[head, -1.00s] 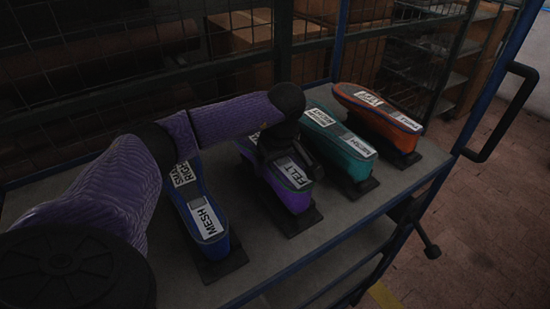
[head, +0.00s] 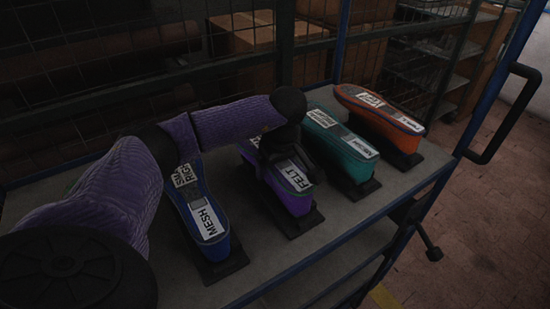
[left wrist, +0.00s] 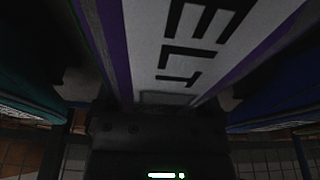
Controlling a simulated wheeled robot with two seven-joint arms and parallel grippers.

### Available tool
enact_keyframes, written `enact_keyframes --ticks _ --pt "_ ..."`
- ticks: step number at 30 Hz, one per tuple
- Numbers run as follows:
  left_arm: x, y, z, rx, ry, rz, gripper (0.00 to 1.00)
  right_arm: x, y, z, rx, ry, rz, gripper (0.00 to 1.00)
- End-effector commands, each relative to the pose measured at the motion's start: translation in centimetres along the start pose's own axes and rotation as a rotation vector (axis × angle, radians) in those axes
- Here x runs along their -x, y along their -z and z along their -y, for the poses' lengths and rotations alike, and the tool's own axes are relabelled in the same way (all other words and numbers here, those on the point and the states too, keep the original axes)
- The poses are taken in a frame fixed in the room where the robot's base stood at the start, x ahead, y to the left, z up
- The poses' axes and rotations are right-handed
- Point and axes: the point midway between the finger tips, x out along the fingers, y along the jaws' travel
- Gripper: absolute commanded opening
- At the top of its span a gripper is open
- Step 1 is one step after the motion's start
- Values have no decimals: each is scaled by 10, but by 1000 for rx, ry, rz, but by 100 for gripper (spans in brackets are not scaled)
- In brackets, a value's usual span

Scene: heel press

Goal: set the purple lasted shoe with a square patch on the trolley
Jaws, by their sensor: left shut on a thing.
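The purple shoe (head: 289,184) has a white label reading FELT and stands on a dark base plate on the grey trolley shelf (head: 330,230). My left gripper (head: 279,158) is over the middle of this shoe, shut on it, and hides part of its top. In the left wrist view the purple shoe (left wrist: 183,50) fills the upper middle, with its label close to the camera. Whether it is clear of its base plate cannot be told. A square patch cannot be made out. My right gripper is not in view.
A blue shoe (head: 209,222) with a MESH label stands to the left. A teal shoe (head: 343,148) and an orange shoe (head: 379,108) stand to the right, each on a dark plate. A wire mesh panel (head: 150,60) closes the back. A black handle (head: 500,115) juts out at right.

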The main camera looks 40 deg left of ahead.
Motion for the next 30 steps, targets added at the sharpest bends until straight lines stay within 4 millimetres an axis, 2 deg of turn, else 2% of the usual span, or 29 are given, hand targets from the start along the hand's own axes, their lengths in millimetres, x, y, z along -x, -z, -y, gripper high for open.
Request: enact_keyframes --ticks 11,12,13,21,23,30 --pt "-5 -1 0 1 -1 -1 0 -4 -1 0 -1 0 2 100" --pt "-5 -1 0 1 0 -1 92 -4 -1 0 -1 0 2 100" --pt "-5 -1 0 1 0 0 99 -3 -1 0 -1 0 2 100" --pt "-1 -1 0 0 0 0 100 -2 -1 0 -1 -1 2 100" --pt "9 -1 0 0 -3 0 100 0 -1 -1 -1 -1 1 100" --pt "71 0 -1 1 -4 -1 100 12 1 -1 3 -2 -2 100"
